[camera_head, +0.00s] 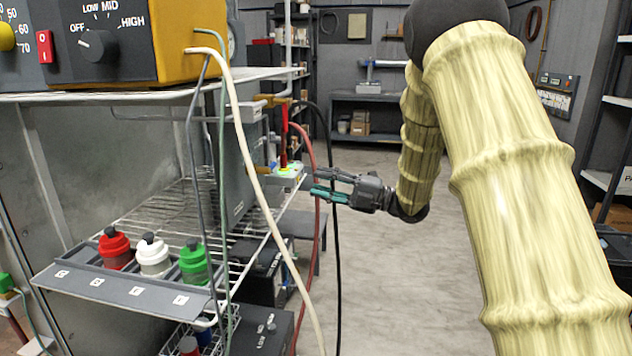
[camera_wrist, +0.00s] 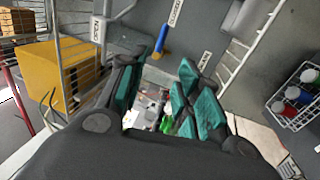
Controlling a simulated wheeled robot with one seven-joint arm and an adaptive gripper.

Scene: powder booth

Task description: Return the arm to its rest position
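Small items behind the fingers are too small to make out.
Red, white and green-capped bottles (camera_head: 152,256) stand in a grey holder (camera_head: 130,290) on the wire rack. A control box (camera_head: 130,40) sits above. Hoses (camera_head: 250,180) hang close left of my gripper. A workbench (camera_head: 375,115) stands behind. Floor (camera_head: 410,270) below is clear.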

